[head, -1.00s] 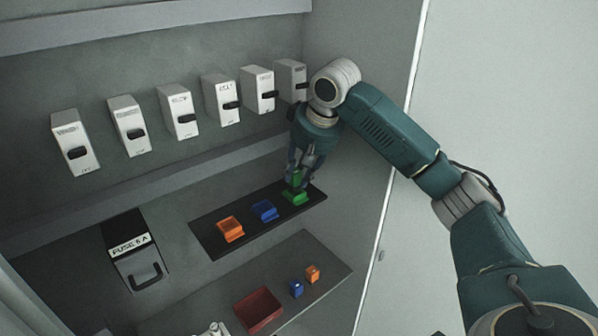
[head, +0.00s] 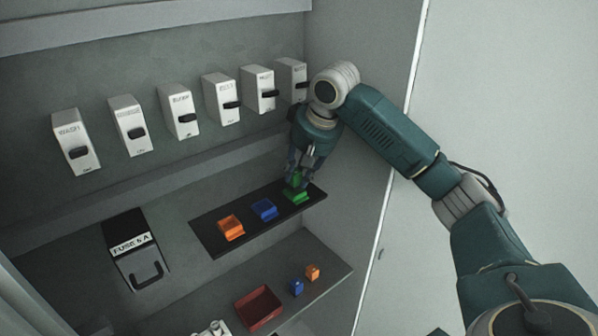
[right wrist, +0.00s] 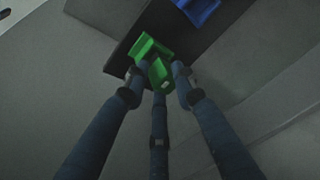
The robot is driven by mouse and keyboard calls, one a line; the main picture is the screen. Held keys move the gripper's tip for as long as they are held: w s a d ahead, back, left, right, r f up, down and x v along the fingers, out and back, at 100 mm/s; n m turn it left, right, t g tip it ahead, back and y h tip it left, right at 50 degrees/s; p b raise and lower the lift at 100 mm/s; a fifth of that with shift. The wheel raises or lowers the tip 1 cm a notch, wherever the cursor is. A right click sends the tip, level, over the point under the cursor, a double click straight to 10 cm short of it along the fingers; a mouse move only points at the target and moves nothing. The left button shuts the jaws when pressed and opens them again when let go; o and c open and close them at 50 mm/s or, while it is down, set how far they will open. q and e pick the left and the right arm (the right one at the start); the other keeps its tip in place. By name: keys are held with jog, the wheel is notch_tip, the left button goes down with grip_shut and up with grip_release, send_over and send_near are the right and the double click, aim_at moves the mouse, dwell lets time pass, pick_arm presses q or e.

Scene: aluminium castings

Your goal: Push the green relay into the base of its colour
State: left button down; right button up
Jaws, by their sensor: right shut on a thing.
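The green relay (head: 296,181) is between the fingers of my right gripper (head: 299,176), which is shut on it. It is right over the green base (head: 296,196), at the right end of the black strip. In the right wrist view, the relay (right wrist: 160,74) is between the fingertips (right wrist: 161,76) and overlaps part of the green base (right wrist: 147,46). I cannot tell how far it is in the base. My left gripper is not in view.
The black strip (head: 212,243) also bears a blue base (head: 264,209) and an orange base (head: 231,227). On the lower shelf (head: 325,259) are a blue relay (head: 296,287), an orange relay (head: 312,272) and a red tray (head: 243,304). Cabinet wall (head: 355,190) stands close right of the gripper.

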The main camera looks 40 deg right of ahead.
jog(key=shift+f+b, duration=0.4)
jog(key=shift+f, duration=0.7)
jog(key=o, duration=1.1)
jog(key=v, duration=1.2)
jog(key=shift+f, duration=0.1)
